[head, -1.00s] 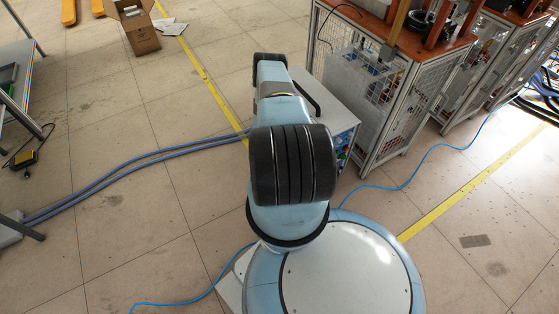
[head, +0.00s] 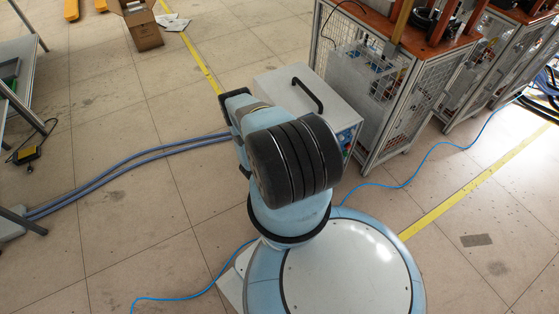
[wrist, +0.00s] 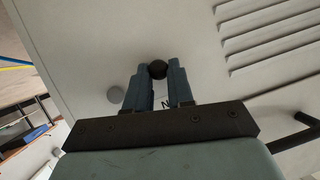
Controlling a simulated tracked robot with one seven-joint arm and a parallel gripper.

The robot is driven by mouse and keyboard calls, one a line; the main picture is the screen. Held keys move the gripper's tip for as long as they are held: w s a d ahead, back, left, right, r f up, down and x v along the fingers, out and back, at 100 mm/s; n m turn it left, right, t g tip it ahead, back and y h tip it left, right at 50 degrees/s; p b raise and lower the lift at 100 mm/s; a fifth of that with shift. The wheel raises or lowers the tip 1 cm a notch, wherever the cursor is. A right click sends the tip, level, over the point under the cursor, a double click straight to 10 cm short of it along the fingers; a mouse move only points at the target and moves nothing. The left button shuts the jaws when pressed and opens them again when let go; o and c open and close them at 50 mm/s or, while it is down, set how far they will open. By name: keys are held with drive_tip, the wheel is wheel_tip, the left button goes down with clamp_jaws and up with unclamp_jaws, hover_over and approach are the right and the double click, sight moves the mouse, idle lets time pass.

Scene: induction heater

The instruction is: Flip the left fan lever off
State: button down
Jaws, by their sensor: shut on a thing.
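In the wrist view, my gripper (wrist: 160,84) is up against a pale grey panel. Its two blue-grey fingers are shut on a dark round lever knob (wrist: 157,69) that shows between the fingertips. The lower part of the lever is hidden by the fingers, so its tilt is hard to tell. A second fan lever is not visible. In the head view, my arm hides the gripper and the lever.
Slanted vent slots (wrist: 275,40) fill the panel's right side, with a black bar handle (wrist: 295,138) lower right. In the head view, the grey cabinet (head: 275,86) stands beside a caged workstation (head: 385,95). Blue hoses and cables cross the open floor at left.

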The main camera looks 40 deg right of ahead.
drive_tip(key=shift+w, duration=0.2)
drive_tip(key=c, duration=1)
unclamp_jaws()
drive_tip(key=shift+s, duration=0.1)
drive_tip(key=shift+a, duration=0.1)
drive_tip(key=v, duration=1.3)
drive_tip(key=shift+a, duration=0.35)
